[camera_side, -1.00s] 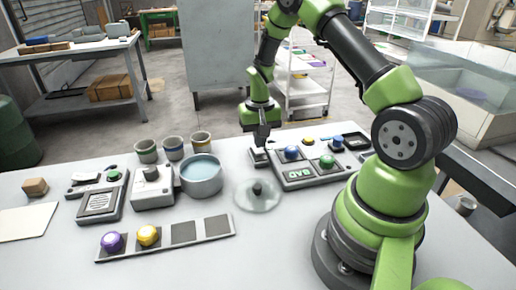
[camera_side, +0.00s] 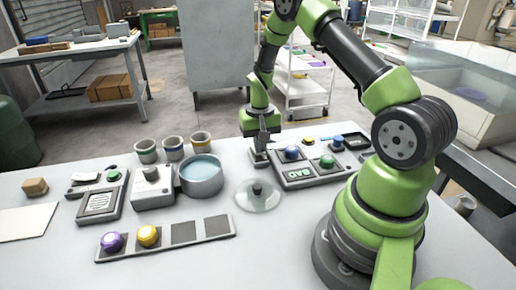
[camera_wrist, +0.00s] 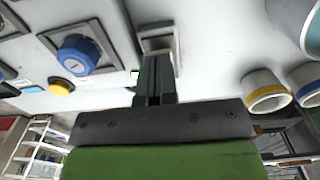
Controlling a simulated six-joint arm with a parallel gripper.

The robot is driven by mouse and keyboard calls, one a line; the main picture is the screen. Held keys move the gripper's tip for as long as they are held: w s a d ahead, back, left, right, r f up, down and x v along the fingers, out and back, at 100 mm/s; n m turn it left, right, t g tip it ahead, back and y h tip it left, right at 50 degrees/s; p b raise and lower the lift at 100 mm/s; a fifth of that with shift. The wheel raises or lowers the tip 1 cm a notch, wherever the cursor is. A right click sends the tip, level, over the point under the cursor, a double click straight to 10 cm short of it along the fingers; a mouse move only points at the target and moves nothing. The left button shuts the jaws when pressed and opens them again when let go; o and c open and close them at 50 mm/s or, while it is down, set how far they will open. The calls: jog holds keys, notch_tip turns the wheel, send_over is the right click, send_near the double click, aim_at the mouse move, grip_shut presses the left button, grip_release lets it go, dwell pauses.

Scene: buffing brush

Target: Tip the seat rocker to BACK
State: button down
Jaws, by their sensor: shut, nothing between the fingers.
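My gripper (camera_side: 262,146) is shut and empty, pointing down at the left end of the grey control panel. A small grey block (camera_side: 258,158), which looks like the seat rocker's housing, sits directly under the fingertips. In the wrist view a pale square frame (camera_wrist: 158,29) lies just beyond my gripper (camera_wrist: 155,62). The fingers hide most of that block, so I cannot tell which way the rocker is tipped or whether the tips touch it.
The panel (camera_side: 297,182) carries a blue knob (camera_side: 292,153) and a green knob (camera_side: 327,160) close to the right. A clear disc with a dark knob (camera_side: 257,188) lies in front. A blue-filled bowl (camera_side: 201,181) and several cups stand to the left.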

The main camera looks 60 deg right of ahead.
jog(key=shift+f, duration=0.3)
jog(key=shift+r, duration=3.5)
jog(key=shift+r, duration=0.1)
